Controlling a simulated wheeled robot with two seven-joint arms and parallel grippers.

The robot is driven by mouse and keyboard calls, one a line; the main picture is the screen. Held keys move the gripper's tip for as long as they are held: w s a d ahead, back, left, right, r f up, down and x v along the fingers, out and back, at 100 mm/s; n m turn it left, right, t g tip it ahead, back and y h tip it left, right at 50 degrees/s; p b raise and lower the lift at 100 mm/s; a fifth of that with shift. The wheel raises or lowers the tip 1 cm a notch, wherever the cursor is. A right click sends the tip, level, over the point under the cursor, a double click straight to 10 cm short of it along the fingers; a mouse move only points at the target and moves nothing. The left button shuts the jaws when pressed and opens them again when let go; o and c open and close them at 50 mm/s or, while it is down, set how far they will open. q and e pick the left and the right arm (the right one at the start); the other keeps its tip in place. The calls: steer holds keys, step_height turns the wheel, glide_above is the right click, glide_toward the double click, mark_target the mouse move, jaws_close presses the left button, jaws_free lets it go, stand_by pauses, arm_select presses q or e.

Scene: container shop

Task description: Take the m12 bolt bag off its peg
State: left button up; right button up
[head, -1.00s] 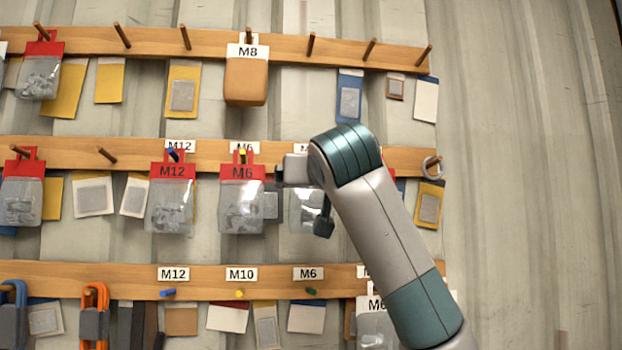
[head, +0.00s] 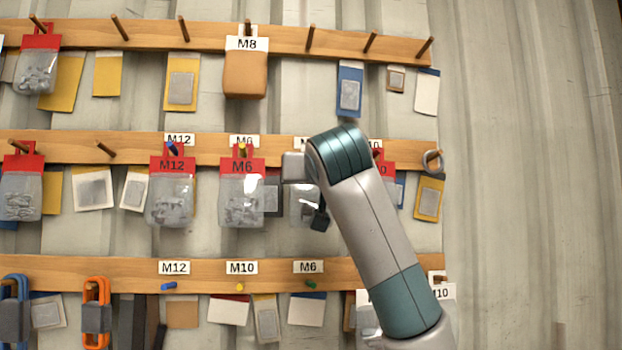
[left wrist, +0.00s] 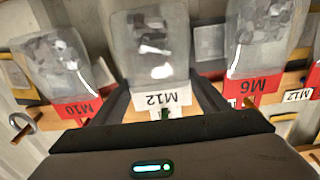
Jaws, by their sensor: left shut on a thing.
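The M12 bolt bag with a white header (left wrist: 163,100) is in the middle of the left wrist view, upside down there, at a peg. My left gripper (left wrist: 163,108) has one dark finger on each side of that header and is shut on it. In the head view my left gripper (head: 297,168) is mostly behind its own wrist. The clear body of the white-header bag (head: 303,208) shows only in part beside it. Another M12 bag with a red header (head: 171,190) hangs on a blue peg further left. My right gripper is in neither view.
A red M6 bag (head: 242,190) hangs close left of the gripper, and a red M10 bag (left wrist: 78,110) close on the other side. Wooden peg rails (head: 80,265) run above and below. The corrugated wall (head: 530,180) at right is bare.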

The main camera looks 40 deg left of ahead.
arm_select(q)
steer(key=shift+r, duration=0.3)
stand_by(0.4)
steer(key=shift+r+v, duration=0.15)
steer(key=shift+v, duration=1)
steer(key=shift+r+v, duration=0.1)
steer(key=shift+v, duration=1.05)
steer(key=b+v, duration=0.1)
steer(key=v, duration=0.4)
